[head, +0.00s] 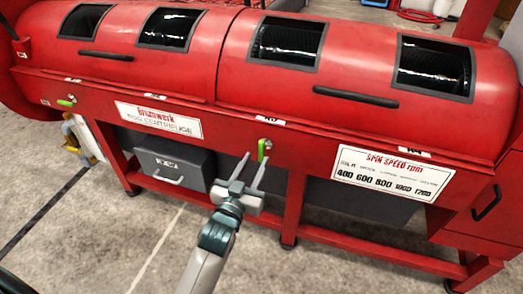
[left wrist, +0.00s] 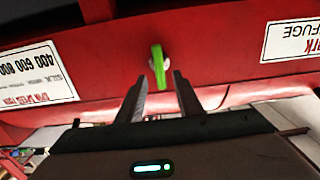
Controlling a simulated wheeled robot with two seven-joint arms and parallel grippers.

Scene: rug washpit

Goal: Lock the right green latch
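The right green latch (head: 262,149) is on the front of the red rug centrifuge (head: 230,95), under the right lid. Its green handle hangs roughly straight down. A second green latch (head: 66,102) sits at the far left, its handle lying nearly level. My left gripper (head: 254,171) is just below and in front of the right latch, fingers pointing up at it. In the left wrist view the right latch (left wrist: 158,66) stands beyond the gap between the open fingertips (left wrist: 159,82), apparently not held. My right gripper is not in view.
A white brand sign (head: 158,119) and a spin speed sign (head: 391,176) flank the right latch. A grey drawer box (head: 174,167) and red frame legs (head: 293,212) stand below. Black handles (head: 350,96) cross the lids. The concrete floor in front is mostly clear.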

